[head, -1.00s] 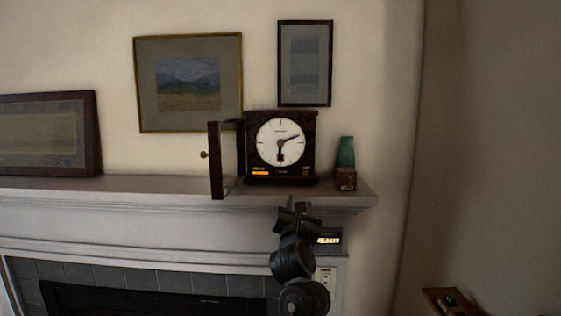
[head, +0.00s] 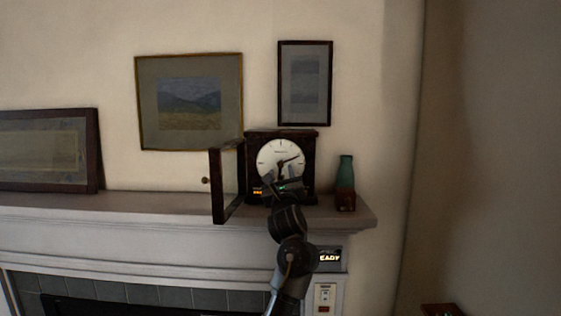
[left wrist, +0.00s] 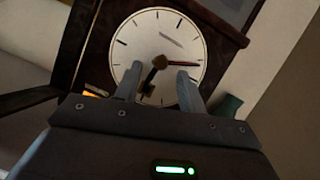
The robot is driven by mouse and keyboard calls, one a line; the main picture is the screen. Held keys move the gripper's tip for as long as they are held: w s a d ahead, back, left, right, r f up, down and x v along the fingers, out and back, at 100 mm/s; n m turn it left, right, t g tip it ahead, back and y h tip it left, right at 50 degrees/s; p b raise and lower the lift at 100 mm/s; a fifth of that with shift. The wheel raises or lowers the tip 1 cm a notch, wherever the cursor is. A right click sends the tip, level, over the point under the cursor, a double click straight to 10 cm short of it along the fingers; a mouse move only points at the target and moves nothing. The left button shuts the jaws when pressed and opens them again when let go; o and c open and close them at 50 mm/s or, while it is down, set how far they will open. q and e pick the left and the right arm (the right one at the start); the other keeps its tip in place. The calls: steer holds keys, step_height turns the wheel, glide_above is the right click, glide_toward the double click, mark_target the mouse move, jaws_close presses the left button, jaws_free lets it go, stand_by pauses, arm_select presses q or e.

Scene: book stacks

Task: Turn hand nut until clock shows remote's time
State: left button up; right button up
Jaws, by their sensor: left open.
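The clock (head: 280,153) is a dark wooden case with a white face on the mantel, its glass door (head: 228,182) swung open to the left. The hand nut (left wrist: 159,62) is the dark knob at the face's centre in the left wrist view. One thin hand points right; a thicker one points downward. My left gripper (left wrist: 158,80) is open before the face, its fingers below and on either side of the nut; contact cannot be told. In the head view it hides the lower face. No remote is clearly identifiable. My right gripper is not in view.
A green vase on a brown block (head: 345,180) stands right of the clock. Framed pictures (head: 188,102) are on the wall behind. A lit display (head: 330,257) reading "EADY" and a white panel (head: 324,295) are below the mantel.

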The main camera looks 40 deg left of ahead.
mark_target(281, 164)
arm_select(q)
steer(key=shift+p+x, duration=0.55)
steer(key=shift+x, duration=0.85)
jaws_close()
